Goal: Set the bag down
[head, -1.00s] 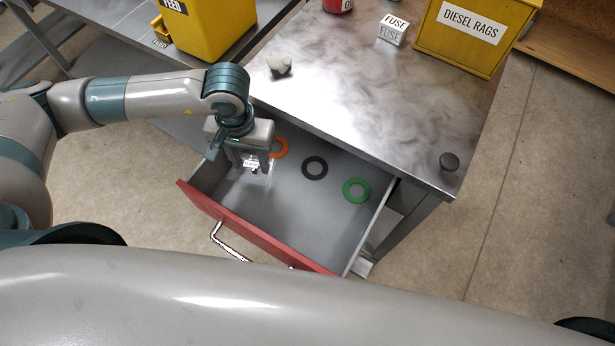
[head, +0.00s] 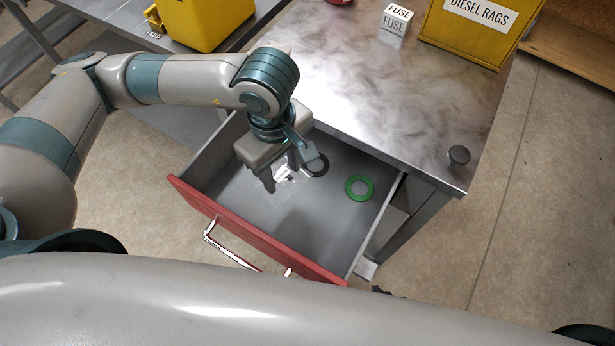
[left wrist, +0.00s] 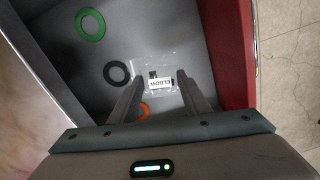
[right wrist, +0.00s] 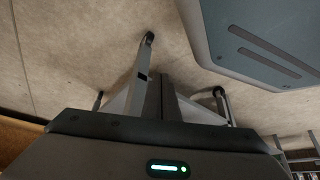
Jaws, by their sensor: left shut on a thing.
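A clear bag (head: 284,174) with a white label hangs at my left gripper (head: 288,176), inside the open drawer (head: 330,225). In the left wrist view the bag (left wrist: 160,82) lies between the fingertips, with a label that reads "ELBOW". My left gripper (left wrist: 162,84) is shut on the bag. I cannot tell whether the bag touches the drawer floor. A dark ring (head: 317,166) lies partly behind the gripper, and a green ring (head: 359,188) lies to its right. An orange ring (left wrist: 144,112) shows in the left wrist view. My right gripper (right wrist: 162,85) is shut over the floor.
The drawer has a red front (head: 250,235) with a pale handle (head: 228,255). On the metal bench (head: 370,100) stand a FUSE block (head: 395,22), a yellow DIESEL RAGS bin (head: 478,30) and a dark knob (head: 459,155). The drawer floor's front right is clear.

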